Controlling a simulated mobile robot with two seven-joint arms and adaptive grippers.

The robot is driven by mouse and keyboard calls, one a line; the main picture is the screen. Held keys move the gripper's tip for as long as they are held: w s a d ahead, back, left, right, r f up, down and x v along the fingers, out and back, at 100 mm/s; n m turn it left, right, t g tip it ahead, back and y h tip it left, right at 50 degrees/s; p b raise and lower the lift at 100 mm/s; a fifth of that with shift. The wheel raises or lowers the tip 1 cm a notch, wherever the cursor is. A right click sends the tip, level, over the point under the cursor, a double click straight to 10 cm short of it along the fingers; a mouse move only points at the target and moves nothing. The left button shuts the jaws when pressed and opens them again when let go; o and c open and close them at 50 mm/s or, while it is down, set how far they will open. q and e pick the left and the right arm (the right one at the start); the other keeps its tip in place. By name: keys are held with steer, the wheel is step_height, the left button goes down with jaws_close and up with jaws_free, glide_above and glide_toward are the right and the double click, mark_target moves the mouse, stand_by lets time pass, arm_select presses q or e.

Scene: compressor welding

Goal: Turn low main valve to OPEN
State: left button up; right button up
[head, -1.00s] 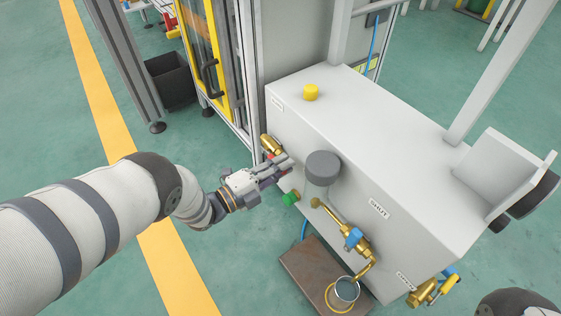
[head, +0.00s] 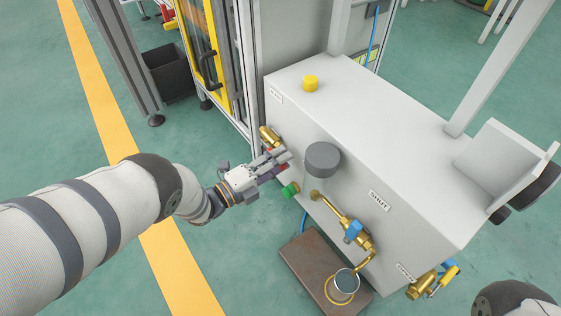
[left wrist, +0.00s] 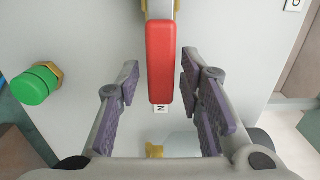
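A brass valve (head: 269,137) with a red lever sits on the left face of the grey cabinet (head: 330,110). In the left wrist view the red lever (left wrist: 160,62) points toward me, its end between the two fingers. My left gripper (head: 283,162) is open at this lever; a gap shows on both sides of it in the left wrist view (left wrist: 160,98), and I cannot tell if either finger touches. The lever is mostly hidden by the fingers in the head view. My right gripper is not in view.
A green knob (head: 290,190) is just below the left gripper. A blue-handled brass valve (head: 353,231) stands over a metal cup (head: 345,281). A SHUT label (head: 379,201) is on the cabinet. Open floor lies left.

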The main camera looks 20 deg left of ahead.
arm_select(q)
steer(key=shift+d, duration=0.1)
steer(key=v, duration=1.2)
